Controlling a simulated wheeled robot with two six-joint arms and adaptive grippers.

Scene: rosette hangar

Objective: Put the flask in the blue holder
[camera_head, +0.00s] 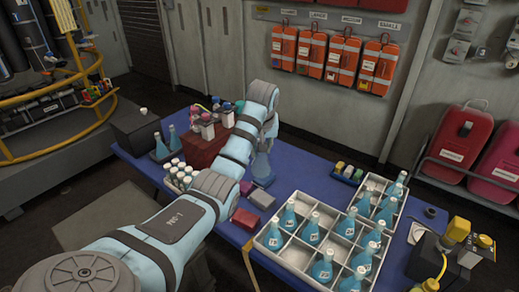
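My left arm reaches in from the bottom left across the table. Its gripper (268,138) points down at the neck of a blue flask (262,167) and appears shut on it; the fingers are small and partly hidden by the wrist. The flask is upright, at the middle of the table. A darker blue patch, possibly the blue holder (264,183), shows at the flask's base. I cannot tell whether the flask rests in it or hangs just above it. My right gripper is out of view.
A white divided crate (283,252) with several blue flasks stands at the right. Small red and pink boxes (262,199) lie near the arm. Bare blue tabletop (310,172) lies right of the gripper.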

